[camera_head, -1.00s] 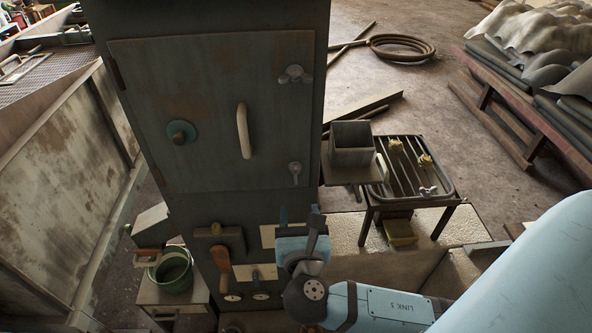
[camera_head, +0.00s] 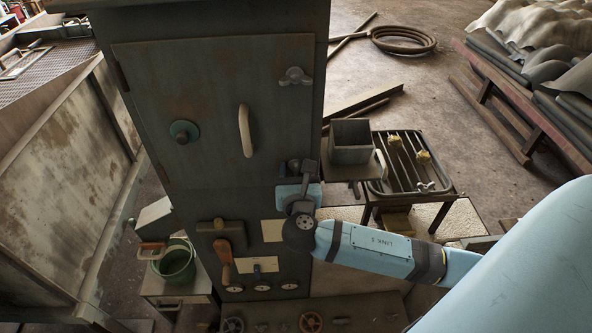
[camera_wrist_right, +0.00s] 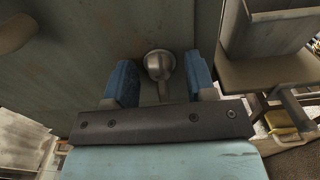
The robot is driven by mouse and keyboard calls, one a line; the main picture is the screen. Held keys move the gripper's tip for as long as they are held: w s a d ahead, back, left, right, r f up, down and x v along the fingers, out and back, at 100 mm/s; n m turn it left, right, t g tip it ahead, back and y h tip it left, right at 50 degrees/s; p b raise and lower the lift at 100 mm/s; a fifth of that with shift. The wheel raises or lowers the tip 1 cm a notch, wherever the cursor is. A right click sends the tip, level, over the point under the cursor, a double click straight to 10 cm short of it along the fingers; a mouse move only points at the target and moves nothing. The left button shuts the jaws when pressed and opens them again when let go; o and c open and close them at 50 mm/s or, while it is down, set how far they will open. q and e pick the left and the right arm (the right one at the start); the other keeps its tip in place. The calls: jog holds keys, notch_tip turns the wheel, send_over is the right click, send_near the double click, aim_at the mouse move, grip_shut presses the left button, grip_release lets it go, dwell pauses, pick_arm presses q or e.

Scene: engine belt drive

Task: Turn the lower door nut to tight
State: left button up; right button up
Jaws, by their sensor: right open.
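The grey cabinet door (camera_head: 205,85) carries an upper wing nut (camera_head: 295,76) near its top right corner. The lower door nut (camera_wrist_right: 158,64) shows in the right wrist view as a round metal boss with a wing pointing down the picture. My right gripper (camera_head: 298,168) is at the door's lower right corner and mostly hides that nut in the head view. In the wrist view, the open blue fingers of the right gripper (camera_wrist_right: 160,80) stand on either side of the nut, with a gap visible on both sides. My left gripper is not in view.
A pale door handle (camera_head: 245,131) and a round green-based knob (camera_head: 184,131) are on the door. Levers and dials (camera_head: 262,287) sit below. A square metal box (camera_head: 351,141) and a rack stand close to the right.

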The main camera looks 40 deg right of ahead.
jog(key=c, duration=0.7)
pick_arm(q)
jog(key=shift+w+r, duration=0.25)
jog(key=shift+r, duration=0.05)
pick_arm(e)
jog(key=shift+c, duration=1.1)
